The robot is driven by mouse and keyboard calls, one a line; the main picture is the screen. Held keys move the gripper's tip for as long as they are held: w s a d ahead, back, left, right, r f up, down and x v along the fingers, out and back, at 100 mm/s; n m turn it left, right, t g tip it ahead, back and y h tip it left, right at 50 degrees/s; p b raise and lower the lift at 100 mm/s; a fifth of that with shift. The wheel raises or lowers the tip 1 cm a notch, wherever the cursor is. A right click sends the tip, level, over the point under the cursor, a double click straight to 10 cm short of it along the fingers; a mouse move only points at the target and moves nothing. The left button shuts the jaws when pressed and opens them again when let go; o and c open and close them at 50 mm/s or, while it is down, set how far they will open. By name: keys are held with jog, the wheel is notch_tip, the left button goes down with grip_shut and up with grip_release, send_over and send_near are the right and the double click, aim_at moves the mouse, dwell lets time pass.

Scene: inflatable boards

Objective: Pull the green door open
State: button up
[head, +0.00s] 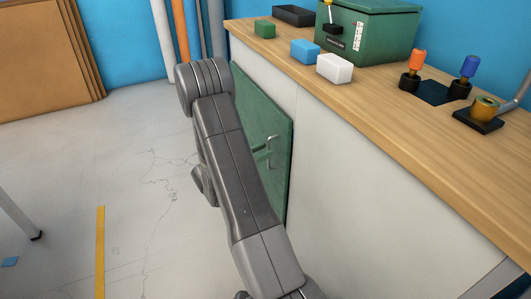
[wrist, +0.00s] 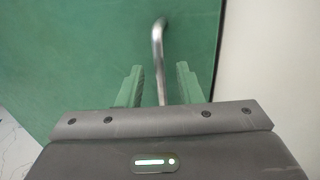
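The green door (head: 272,118) is a flat panel on the white cabinet front below the counter. My arm covers its left and lower parts in the head view. I cannot tell whether it is ajar. Its handle is a bent silver bar (head: 269,147), which also shows in the wrist view (wrist: 158,45) against the green door (wrist: 80,50). My gripper (wrist: 159,78) is open, with one green finger on each side of the handle and gaps between bar and fingers. In the head view my arm hides most of the gripper.
The wooden counter (head: 400,125) above holds a white block (head: 334,69), a blue block (head: 305,51), a green case (head: 370,35) and several small tools. The grey floor (head: 75,170) left of the cabinet is mostly clear. Brown boards (head: 45,60) lean at the back left.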

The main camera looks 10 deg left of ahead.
jog(key=shift+w+d, duration=0.4)
grip_shut()
